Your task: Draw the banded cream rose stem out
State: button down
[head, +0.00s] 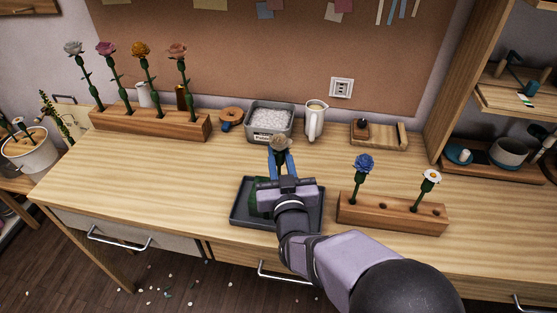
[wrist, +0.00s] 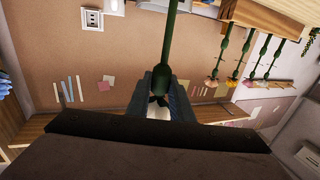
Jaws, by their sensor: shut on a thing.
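A pale part of the bloom (wrist: 157,112) shows behind the fingers there. The band cannot be made out. My wrist hides the lower stem in the head view, so I cannot tell where its end is. A dark green thing (head: 257,200) in the tray is partly hidden.
A wooden block (head: 385,213) at right holds a blue flower (head: 363,165) and a white daisy (head: 431,178), with bare holes. A long block (head: 150,124) at back left holds several roses. A tub of white pellets (head: 270,120) and a cream jug (head: 315,120) stand behind.

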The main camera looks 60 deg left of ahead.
aim_at(280, 144)
jog(key=shift+r+p, duration=0.4)
jog(key=shift+r, duration=0.65)
jog(key=shift+r+p, duration=0.75)
jog(key=shift+r, duration=0.95)
